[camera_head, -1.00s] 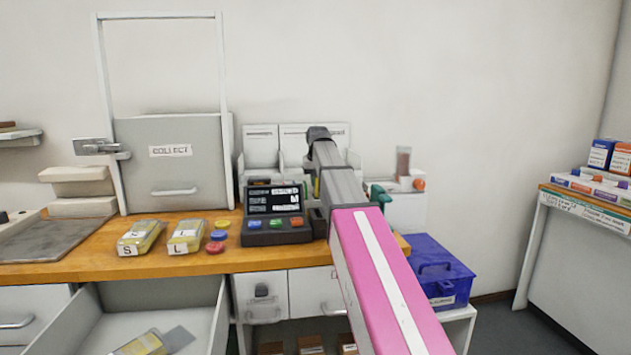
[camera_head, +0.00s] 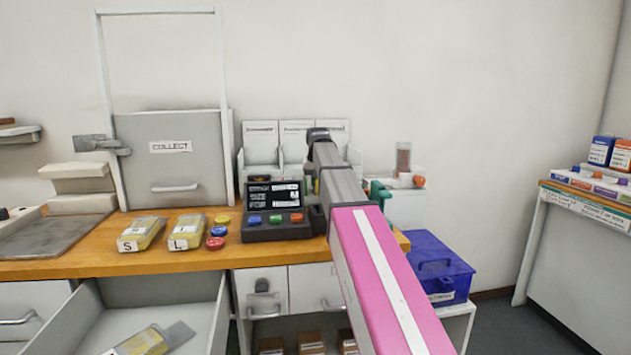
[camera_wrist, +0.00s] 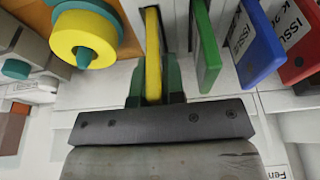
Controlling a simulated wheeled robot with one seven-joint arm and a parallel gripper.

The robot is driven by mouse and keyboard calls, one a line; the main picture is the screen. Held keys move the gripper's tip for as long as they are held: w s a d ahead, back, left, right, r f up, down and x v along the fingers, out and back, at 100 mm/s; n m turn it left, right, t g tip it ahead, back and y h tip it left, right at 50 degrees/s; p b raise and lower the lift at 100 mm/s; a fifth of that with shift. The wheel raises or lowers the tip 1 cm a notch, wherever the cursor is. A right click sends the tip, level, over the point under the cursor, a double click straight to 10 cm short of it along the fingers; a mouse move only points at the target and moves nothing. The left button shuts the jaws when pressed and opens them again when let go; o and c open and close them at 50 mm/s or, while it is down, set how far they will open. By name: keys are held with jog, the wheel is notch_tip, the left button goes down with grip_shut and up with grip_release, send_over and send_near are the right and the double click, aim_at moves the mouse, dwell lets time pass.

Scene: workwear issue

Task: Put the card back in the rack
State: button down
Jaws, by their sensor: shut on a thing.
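My gripper (camera_wrist: 155,82), with dark green fingers, is shut on a thin yellow card (camera_wrist: 153,45), seen edge-on in the wrist view. Beside it to the right stand green (camera_wrist: 208,45), blue (camera_wrist: 258,40) and red (camera_wrist: 298,45) slabs that look like cards, apart from the gripper; the blue and red ones carry printed labels. In the head view a white rack with labelled panels (camera_head: 262,143) stands at the back of the counter. My arm covers part of it, and the fingers and held card are hidden or too small to make out there.
A dark terminal (camera_head: 275,228) with coloured buttons stands just left of my arm. Labelled packets (camera_head: 141,236) and a grey COLLECT hatch (camera_head: 172,175) are further left. A blue box (camera_head: 438,268) is at right. An open drawer (camera_head: 140,305) juts out below the counter.

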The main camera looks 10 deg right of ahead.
jog(key=shift+f, duration=0.7)
dwell(0.5)
jog(key=c, duration=1.1)
grip_release()
jog(key=shift+r, duration=4.55)
jog(key=shift+s, duration=0.1)
